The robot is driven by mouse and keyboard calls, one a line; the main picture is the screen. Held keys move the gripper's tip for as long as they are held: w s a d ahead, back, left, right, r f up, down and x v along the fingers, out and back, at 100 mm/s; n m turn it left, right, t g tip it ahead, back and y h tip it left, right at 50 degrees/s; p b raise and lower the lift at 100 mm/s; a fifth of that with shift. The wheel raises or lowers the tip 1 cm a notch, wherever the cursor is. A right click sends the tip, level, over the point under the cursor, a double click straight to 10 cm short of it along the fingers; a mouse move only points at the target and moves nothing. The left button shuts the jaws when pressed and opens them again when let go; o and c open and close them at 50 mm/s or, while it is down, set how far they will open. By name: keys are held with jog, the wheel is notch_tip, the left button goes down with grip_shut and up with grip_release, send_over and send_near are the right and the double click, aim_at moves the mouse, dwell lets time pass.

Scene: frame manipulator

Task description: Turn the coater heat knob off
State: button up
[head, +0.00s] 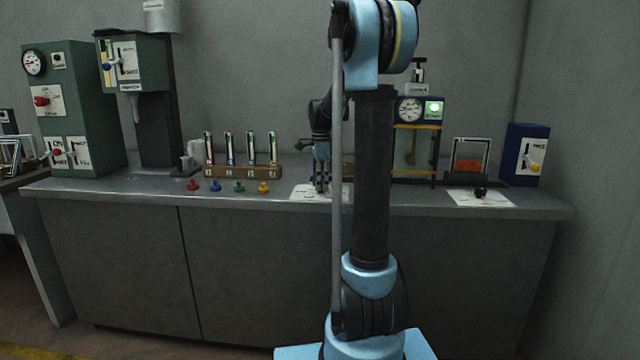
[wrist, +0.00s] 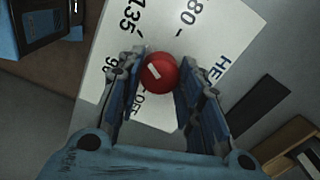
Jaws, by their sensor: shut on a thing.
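A round red knob (wrist: 159,72) with a short slanted white mark is in the wrist view. It sits on a white label plate (wrist: 225,38) with printed numbers such as 35, 80 and 90, an OFF mark below left of the knob, and a partly visible word starting HE. My gripper (wrist: 158,88) has its two fingers on either side of the knob and is shut on it. In the head view my gripper (head: 320,188) points down at a white plate (head: 302,192) on the counter. The knob is hidden there.
A rack of colored tubes (head: 242,172) with several small colored knobs before it stands left of my gripper. A blue gauge unit (head: 418,110) stands behind right. Another plate with a black knob (head: 480,193) and a blue box (head: 527,153) are farther right.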

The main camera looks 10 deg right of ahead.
jog(key=shift+w+n, duration=0.1)
jog(key=shift+n, duration=0.2)
jog(key=n, duration=0.5)
jog(key=shift+n, duration=0.3)
jog(key=n, duration=1.1)
jog(key=shift+n, duration=0.3)
jog(key=n, duration=0.5)
jog(key=shift+n, duration=0.4)
jog(key=o, duration=1.1)
jog(key=shift+c, duration=0.2)
jog(key=shift+r, duration=0.1)
